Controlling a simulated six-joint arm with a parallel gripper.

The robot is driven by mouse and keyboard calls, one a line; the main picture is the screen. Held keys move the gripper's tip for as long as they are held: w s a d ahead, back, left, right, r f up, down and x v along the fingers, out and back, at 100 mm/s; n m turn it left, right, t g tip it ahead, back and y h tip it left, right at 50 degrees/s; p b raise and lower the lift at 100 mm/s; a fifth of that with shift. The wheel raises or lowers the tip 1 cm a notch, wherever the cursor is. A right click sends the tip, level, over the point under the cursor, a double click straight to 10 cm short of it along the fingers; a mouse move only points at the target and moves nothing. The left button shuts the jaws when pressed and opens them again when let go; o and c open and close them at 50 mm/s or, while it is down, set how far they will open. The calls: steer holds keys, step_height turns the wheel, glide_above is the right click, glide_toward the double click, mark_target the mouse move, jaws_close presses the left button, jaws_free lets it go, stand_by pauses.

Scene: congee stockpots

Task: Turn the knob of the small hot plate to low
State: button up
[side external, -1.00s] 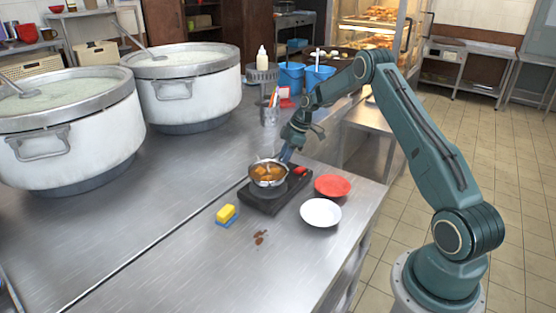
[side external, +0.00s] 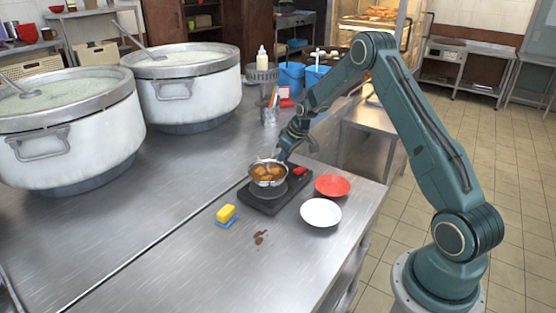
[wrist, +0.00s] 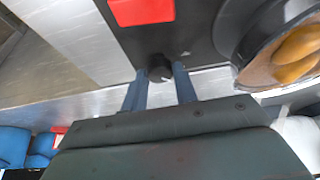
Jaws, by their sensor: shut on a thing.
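The small hot plate (side external: 262,205) is a flat black slab on the steel counter. A small pan (side external: 268,183) with orange-brown food sits on it, and the pan also shows at the right of the wrist view (wrist: 285,55). My gripper (side external: 281,157) is low at the far side of the hot plate, behind the pan. In the wrist view its two blue fingers (wrist: 160,76) stand either side of a round black knob (wrist: 160,68) at the plate's edge, and it is shut on the knob. The knob's pointer and setting cannot be read. In the side view the knob is hidden.
A red piece (side external: 300,171) lies on the plate's right corner. A red dish (side external: 332,185) and a white dish (side external: 320,212) stand to the right. A yellow sponge (side external: 226,213) and brown spill (side external: 260,237) are in front. Large stockpots (side external: 190,95) fill the left.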

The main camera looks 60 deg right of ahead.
steer(key=m+h, duration=0.1)
steer(key=m, duration=0.3)
steer(key=shift+a+m+h, duration=0.2)
steer(key=shift+m+h, duration=0.1)
steer(key=shift+h, duration=0.1)
steer(key=m+g+h, duration=0.1)
steer(key=m, duration=0.3)
steer(key=shift+w+m, duration=0.1)
steer(key=shift+m, duration=0.2)
steer(key=shift+h, duration=0.3)
steer(key=o, duration=1)
steer(key=shift+g, duration=0.3)
steer(key=shift+c, duration=0.2)
steer(key=shift+r, duration=0.2)
steer(key=v, duration=1.3)
steer(key=shift+r, duration=0.2)
